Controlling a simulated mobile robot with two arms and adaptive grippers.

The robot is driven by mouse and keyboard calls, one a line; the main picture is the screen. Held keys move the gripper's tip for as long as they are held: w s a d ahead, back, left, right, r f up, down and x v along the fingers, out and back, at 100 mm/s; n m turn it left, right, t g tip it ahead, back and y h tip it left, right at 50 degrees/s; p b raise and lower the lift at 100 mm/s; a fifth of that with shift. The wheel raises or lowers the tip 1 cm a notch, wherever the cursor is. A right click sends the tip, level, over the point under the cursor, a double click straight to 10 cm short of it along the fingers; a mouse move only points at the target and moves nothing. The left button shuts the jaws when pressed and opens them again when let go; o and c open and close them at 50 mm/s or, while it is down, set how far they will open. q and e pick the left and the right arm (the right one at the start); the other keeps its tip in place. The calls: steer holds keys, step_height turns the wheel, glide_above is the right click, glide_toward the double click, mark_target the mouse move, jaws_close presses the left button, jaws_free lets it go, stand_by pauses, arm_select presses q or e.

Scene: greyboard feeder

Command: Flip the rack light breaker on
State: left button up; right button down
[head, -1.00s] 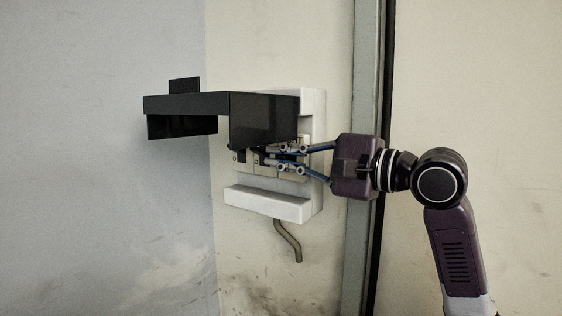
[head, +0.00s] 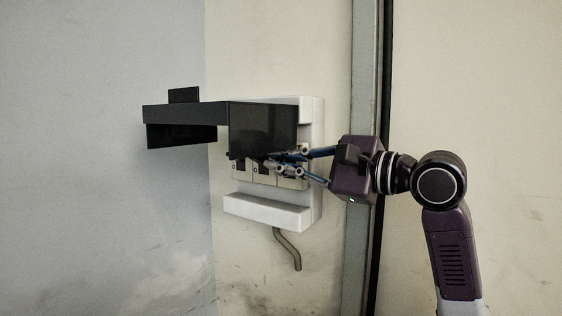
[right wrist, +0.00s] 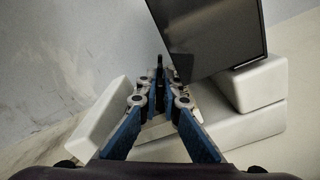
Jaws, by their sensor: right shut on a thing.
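The white breaker box (head: 265,212) is fixed to the wall, with its dark cover (head: 262,128) raised over the upper part. A row of pale breakers (head: 240,169) with dark switches shows below the cover's lower edge. My right gripper (head: 272,163) reaches in from the right, its fingertips at the breakers just under the cover. In the right wrist view, the fingers (right wrist: 160,78) are close together around a small dark piece, seemingly a breaker switch. The fingers and cover hide much of it. I cannot read any label marking the rack light breaker. My left gripper is out of view.
A vertical metal post (head: 362,80) stands to the right, behind my gripper. The wall below is clear.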

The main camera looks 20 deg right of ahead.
steer(key=c, duration=2.1)
jaws_free()
steer(key=v, duration=1.2)
